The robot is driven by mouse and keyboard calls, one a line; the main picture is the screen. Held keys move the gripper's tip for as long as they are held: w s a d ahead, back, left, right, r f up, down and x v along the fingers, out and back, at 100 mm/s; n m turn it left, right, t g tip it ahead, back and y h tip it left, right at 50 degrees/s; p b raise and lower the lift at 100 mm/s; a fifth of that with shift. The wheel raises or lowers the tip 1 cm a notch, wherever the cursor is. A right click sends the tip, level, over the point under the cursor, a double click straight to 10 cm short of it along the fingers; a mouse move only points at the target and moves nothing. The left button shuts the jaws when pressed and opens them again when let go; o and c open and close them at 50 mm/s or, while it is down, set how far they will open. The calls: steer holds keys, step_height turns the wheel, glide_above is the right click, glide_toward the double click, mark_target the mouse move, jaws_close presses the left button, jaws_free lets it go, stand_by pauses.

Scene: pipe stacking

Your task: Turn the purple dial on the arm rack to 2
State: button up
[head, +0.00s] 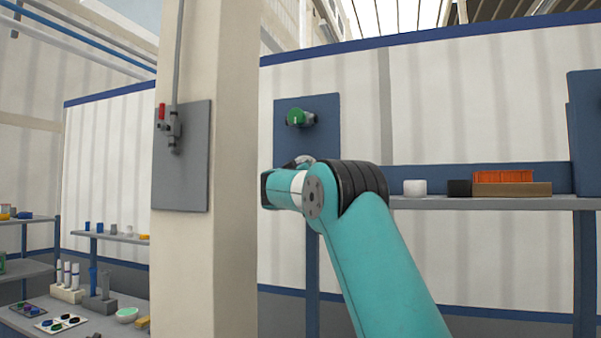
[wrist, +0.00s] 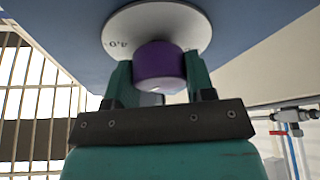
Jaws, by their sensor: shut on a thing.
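The purple dial (wrist: 158,66) is a round knob in front of a white scale plate (wrist: 116,22) on a blue panel in the wrist view. One marking, which looks like "4.0", shows at the plate's left; the other markings and the dial's pointer are hidden. My gripper (wrist: 159,76) has its green fingers on both sides of the dial and is shut on it. In the head view the purple dial and my fingertips are hidden behind my arm.
A green dial (head: 296,117) is on the blue panel (head: 325,133) above my arm. A pillar (head: 233,240) with a grey plate and red-handled valve (head: 162,111) stands to the left. A shelf (head: 440,203) with an orange bin (head: 503,176) is at right.

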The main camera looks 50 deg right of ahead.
steer(key=n+t+y, duration=0.1)
steer(key=n, duration=0.2)
steer(key=n+t+y+p, duration=0.1)
steer(key=n+y, duration=0.1)
steer(key=n, duration=0.2)
steer(key=shift+r, duration=0.15)
steer(key=shift+n+y+p, duration=0.9)
steer(key=shift+n+p, duration=0.1)
steer(key=shift+n, duration=1.6)
steer(key=o, duration=0.9)
steer(key=shift+a+f, duration=0.1)
steer(key=shift+f, duration=0.1)
steer(key=b+v, duration=0.5)
steer(key=v, duration=0.3)
steer(key=b+v, duration=0.4)
steer(key=v, duration=0.5)
steer(key=shift+s+a+r+b, duration=0.15)
steer(key=shift+r+b, duration=0.05)
steer(key=shift+b, duration=0.15)
steer(key=shift+f, duration=0.1)
